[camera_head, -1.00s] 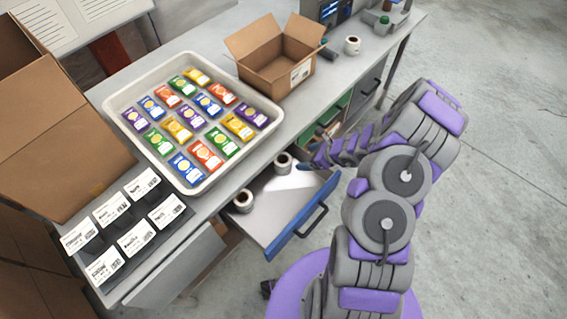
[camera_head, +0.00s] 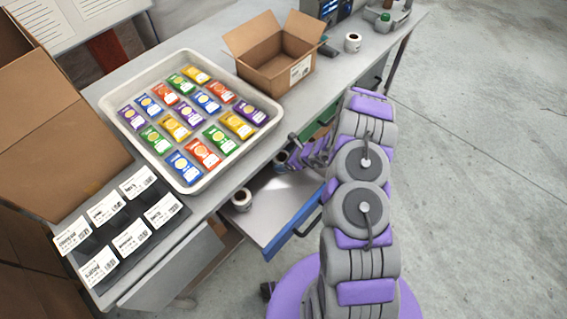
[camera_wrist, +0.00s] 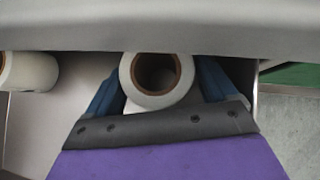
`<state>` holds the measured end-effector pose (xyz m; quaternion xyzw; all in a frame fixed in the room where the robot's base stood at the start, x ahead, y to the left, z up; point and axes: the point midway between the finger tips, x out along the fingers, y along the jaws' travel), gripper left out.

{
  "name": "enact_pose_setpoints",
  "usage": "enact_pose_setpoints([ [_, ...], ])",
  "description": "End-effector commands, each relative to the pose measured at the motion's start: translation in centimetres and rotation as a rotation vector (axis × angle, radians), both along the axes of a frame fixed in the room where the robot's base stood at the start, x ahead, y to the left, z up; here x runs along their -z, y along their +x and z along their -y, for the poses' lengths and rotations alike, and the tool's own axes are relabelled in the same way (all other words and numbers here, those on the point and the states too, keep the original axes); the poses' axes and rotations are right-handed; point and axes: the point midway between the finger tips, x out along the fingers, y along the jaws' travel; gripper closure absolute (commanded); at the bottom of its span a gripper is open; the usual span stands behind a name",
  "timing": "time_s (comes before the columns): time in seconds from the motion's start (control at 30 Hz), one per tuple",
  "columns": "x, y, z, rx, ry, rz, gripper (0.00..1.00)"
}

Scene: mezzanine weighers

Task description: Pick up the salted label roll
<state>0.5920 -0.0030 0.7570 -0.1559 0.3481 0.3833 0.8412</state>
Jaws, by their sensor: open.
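Two white label rolls lie in the open blue-fronted drawer (camera_head: 290,228). One roll (camera_wrist: 157,80) sits between the two fingers of my gripper (camera_wrist: 157,88) in the wrist view, its brown core facing the camera. In the head view this roll (camera_head: 281,158) is partly hidden behind my gripper (camera_head: 296,153). My gripper is open, with one finger on each side of the roll; I cannot tell whether they touch it. The other roll (camera_head: 241,199) lies nearer the drawer's left side and shows at the left of the wrist view (camera_wrist: 30,71). No label text is readable on either roll.
The worktop edge (camera_wrist: 130,38) overhangs the drawer closely above the rolls. On the worktop stand a tray (camera_head: 190,189) of colored packets, an open cardboard box (camera_head: 270,66), several label cards (camera_head: 100,266) and another roll (camera_head: 352,43). The floor at right is clear.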

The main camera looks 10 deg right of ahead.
Motion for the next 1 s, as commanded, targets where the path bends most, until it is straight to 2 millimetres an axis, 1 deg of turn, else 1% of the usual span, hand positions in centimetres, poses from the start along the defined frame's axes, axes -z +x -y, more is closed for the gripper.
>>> enact_pose_setpoints([
  [0.03,0.65,0.29,-0.44,-0.003,-0.002,0.000,0.13],
  [0.1,0.96,0.67,-0.75,-0.001,-0.002,0.001,0.13],
  [0.4,1.04,0.86,-0.81,0.001,0.000,0.003,0.13],
  [0.87,1.08,0.83,-0.87,0.000,-0.001,0.001,0.57],
  [1.0,1.08,0.81,-0.88,0.000,-0.001,0.001,0.57],
])
